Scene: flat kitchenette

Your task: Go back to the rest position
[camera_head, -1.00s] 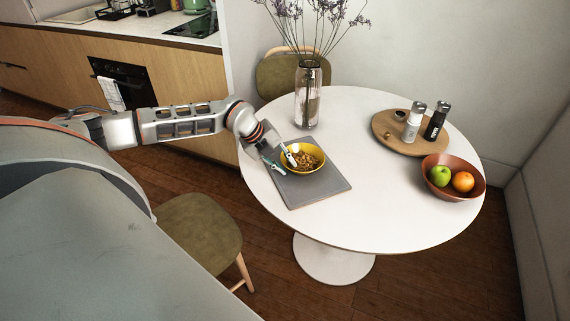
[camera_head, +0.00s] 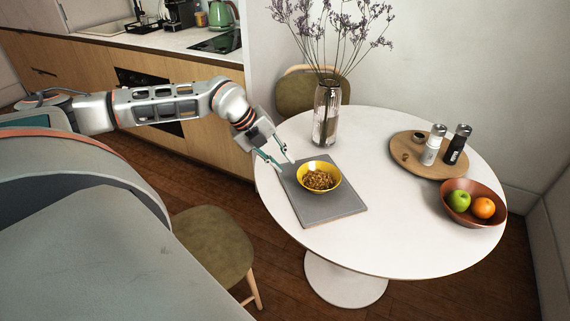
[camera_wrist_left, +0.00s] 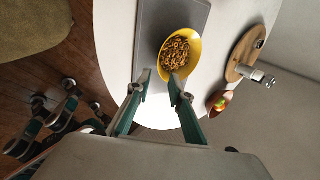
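My left gripper (camera_head: 278,160) is open and empty, just left of and above a yellow bowl (camera_head: 331,168) on the round white table. The bowl holds brown food pieces and stands on a grey placemat (camera_head: 320,212). In the left wrist view the open fingers of my left gripper (camera_wrist_left: 161,88) point toward the bowl (camera_wrist_left: 193,57), with a gap between the fingertips and no object in it. The fingertips look close to the bowl's near rim there, but are clear of it in the head view. My right gripper is not in view.
On the white table (camera_head: 400,225) stand a glass vase (camera_head: 327,112) with purple flowers, a wooden tray (camera_head: 410,165) with two shakers, and a brown bowl (camera_head: 470,215) with fruit. A chair (camera_head: 212,243) stands at the left. The table's front is clear.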

